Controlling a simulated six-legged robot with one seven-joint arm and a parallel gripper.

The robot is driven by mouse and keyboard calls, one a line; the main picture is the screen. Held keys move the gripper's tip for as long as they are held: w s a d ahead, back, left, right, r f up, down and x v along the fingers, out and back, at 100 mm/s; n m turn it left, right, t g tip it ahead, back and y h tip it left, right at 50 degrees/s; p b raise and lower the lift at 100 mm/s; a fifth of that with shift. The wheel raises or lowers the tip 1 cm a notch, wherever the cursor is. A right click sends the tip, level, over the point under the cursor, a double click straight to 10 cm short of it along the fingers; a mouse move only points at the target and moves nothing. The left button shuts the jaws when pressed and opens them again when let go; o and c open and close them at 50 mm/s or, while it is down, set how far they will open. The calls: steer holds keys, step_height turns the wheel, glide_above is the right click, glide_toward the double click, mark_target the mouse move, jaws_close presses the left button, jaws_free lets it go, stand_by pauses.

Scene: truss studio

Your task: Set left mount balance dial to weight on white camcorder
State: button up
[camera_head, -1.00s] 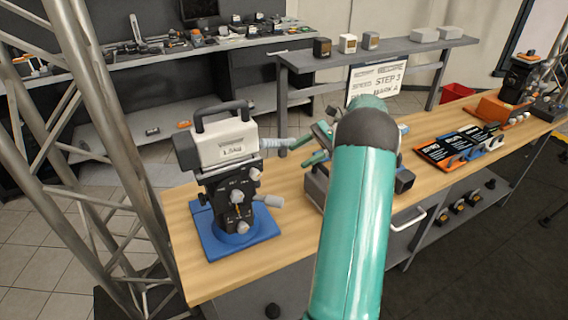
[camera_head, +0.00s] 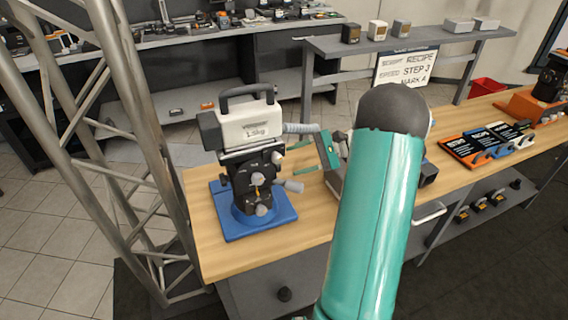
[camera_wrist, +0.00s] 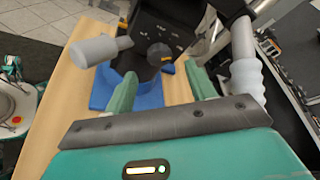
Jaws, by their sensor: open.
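The white camcorder (camera_head: 247,128), labelled "1.5kg", sits on the left mount (camera_head: 240,165), a black head on a blue base (camera_head: 232,226). Several grey knobs are on the mount's front, and a grey handle (camera_head: 292,187) sticks out to the right. My gripper (camera_head: 290,160) is just right of the mount, its teal fingers pointing at it. In the wrist view my gripper (camera_wrist: 162,84) is open and empty. A dark round dial (camera_wrist: 158,54) with a yellow mark lies ahead, between the finger lines. Its scale is too small to read.
The grey handle (camera_wrist: 95,49) is left of my fingers in the wrist view, and a pale ribbed grip (camera_wrist: 246,76) is close on the right. A metal truss (camera_head: 150,130) stands left of the wooden table (camera_head: 210,250). A sign (camera_head: 405,69) reads "RECIPE STEP 3 MARK A".

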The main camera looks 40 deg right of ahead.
steer(key=shift+x, duration=2.35)
steer(key=c, duration=1)
steer(key=shift+o, duration=0.2)
steer(key=shift+m+g, duration=0.7)
steer(key=shift+m, duration=0.4)
steer(key=o, duration=1)
steer(key=shift+c, duration=0.2)
steer(key=shift+d+r, duration=0.1)
steer(key=shift+d, duration=0.05)
steer(key=v, duration=1.3)
steer(key=shift+d, duration=0.25)
steer(key=shift+s+r, duration=0.1)
